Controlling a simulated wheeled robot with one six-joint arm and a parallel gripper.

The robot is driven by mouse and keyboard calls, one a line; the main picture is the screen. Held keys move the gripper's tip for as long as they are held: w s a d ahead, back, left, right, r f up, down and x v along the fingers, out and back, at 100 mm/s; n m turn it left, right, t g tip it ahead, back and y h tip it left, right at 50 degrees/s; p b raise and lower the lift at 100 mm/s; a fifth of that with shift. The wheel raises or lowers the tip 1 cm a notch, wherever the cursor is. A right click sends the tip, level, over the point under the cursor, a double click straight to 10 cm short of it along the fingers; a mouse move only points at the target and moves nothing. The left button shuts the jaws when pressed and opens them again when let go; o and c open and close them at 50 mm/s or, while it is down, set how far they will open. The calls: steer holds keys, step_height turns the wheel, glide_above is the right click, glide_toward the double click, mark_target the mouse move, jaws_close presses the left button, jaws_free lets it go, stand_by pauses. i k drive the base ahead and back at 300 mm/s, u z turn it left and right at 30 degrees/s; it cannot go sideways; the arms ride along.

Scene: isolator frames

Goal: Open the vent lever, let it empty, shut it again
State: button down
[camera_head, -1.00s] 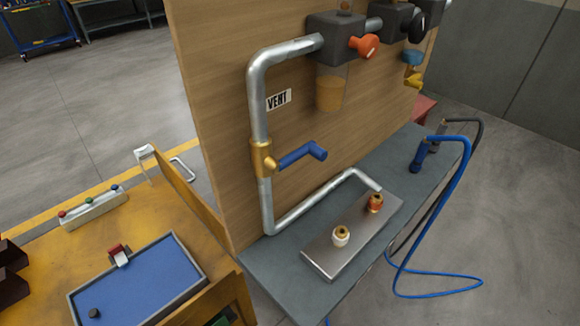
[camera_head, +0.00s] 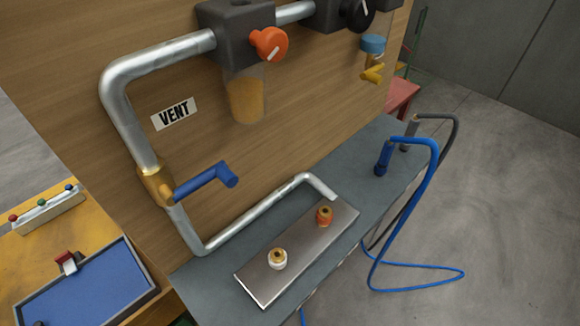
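The vent lever (camera_head: 207,184) is a blue handle on a brass valve body (camera_head: 155,187) in the silver pipe, low on the left of the wooden panel. The handle sticks out to the right, across the line of the pipe, and tilts slightly up. The white VENT label (camera_head: 174,113) is on the panel above it. A clear bowl (camera_head: 245,97) with orange-brown contents hangs under a dark grey block with an orange-red knob (camera_head: 269,44). My gripper is not in view.
Blue and grey hoses (camera_head: 433,175) hang at the shelf's right end. A yellow bench with a blue tray (camera_head: 85,287) stands at lower left.

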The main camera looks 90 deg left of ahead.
mark_target(172, 197)
steer(key=z, duration=0.15)
steer(key=i, duration=0.65)
steer(key=u, duration=4.35)
steer(key=i, duration=0.5)
steer(key=u, duration=0.85)
steer(key=k, duration=0.95)
steer(key=z, duration=0.05)
